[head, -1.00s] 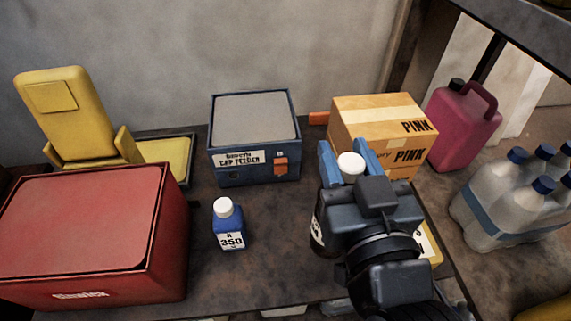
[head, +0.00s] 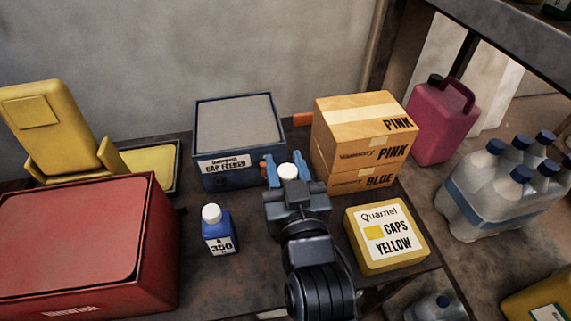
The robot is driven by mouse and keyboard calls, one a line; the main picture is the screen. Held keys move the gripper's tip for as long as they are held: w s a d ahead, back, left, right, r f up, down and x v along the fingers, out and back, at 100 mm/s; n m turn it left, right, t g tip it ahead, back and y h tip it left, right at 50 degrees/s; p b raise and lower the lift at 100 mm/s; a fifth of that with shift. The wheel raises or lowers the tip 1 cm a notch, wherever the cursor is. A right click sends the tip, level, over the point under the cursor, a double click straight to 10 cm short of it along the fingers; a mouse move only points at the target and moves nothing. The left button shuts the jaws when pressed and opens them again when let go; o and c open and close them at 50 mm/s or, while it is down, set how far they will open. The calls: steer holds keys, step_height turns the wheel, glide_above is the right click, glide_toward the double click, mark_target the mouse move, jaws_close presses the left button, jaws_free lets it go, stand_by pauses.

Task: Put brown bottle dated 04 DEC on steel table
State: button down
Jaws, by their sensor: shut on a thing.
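My gripper (head: 290,180) is shut on a bottle with a white cap (head: 288,171). Only the cap shows between the blue fingers; the bottle's body and any date on it are hidden behind my gripper and wrist. The bottle is over the dark steel table (head: 233,277), in front of the cap feeder and left of the cardboard boxes. I cannot tell whether it touches the tabletop.
A small blue bottle marked 350 (head: 219,232) stands left of my wrist. Around are a red box (head: 75,235), the blue cap feeder (head: 238,140), cardboard boxes (head: 362,135) and a yellow caps box (head: 385,238). Bare table lies between the blue bottle and my arm.

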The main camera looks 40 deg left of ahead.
steer(key=c, duration=0.7)
jaws_free()
steer(key=shift+f, duration=0.1)
steer(key=shift+o, duration=0.2)
steer(key=shift+s+d, duration=0.1)
steer(key=shift+d, duration=0.05)
steer(key=b+v, duration=0.1)
steer(key=v, duration=1)
steer(key=shift+s+d, duration=0.25)
